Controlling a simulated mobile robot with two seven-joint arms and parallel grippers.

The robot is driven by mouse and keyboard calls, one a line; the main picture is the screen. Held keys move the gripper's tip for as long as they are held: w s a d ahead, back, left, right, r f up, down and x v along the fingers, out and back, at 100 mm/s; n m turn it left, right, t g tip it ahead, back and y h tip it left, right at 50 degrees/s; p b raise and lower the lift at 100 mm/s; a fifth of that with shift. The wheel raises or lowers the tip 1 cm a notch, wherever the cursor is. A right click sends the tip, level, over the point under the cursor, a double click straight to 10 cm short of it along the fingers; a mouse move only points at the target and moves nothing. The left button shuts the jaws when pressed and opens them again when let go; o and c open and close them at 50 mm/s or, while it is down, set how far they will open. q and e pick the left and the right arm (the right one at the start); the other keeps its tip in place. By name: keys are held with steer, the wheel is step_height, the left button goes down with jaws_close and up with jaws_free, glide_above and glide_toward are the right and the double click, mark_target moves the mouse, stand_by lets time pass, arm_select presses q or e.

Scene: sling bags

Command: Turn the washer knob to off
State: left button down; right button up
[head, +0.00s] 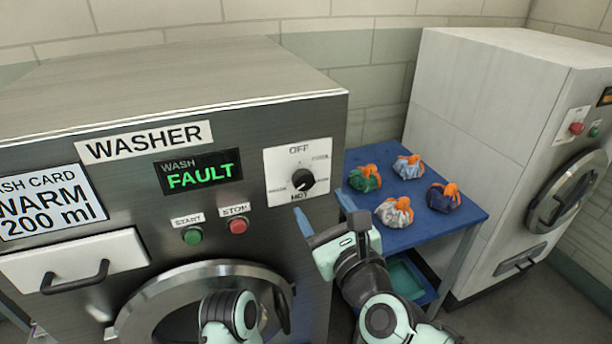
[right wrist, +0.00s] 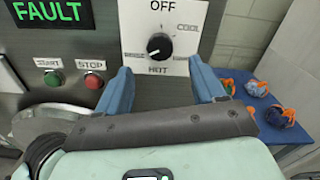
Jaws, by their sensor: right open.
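The washer knob (head: 303,180) is a black dial on a white plate (head: 284,161), marked OFF at the top and HOT at the bottom. In the right wrist view the knob (right wrist: 159,46) shows a small pale mark that seems to point down and left, away from OFF. The washer display (head: 199,172) reads WASH FAULT in green. My right gripper (head: 323,212) is open and empty, below and in front of the knob. In the right wrist view its blue fingers (right wrist: 160,72) stand apart, one on each side below the knob. My left gripper is not in view.
Green start (head: 193,237) and red stop (head: 238,226) buttons sit left of the knob. Below is the round washer door (head: 150,300). A blue table (head: 455,222) with several tied bags stands to the right, before a white machine (head: 480,110).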

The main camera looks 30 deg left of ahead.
mark_target(305, 183)
steer(key=p+x, duration=0.2)
steer(key=x, duration=0.6)
steer(key=shift+w+p, duration=0.1)
steer(key=shift+p, duration=0.3)
steer(key=c, duration=1.1)
steer(key=shift+o, duration=0.2)
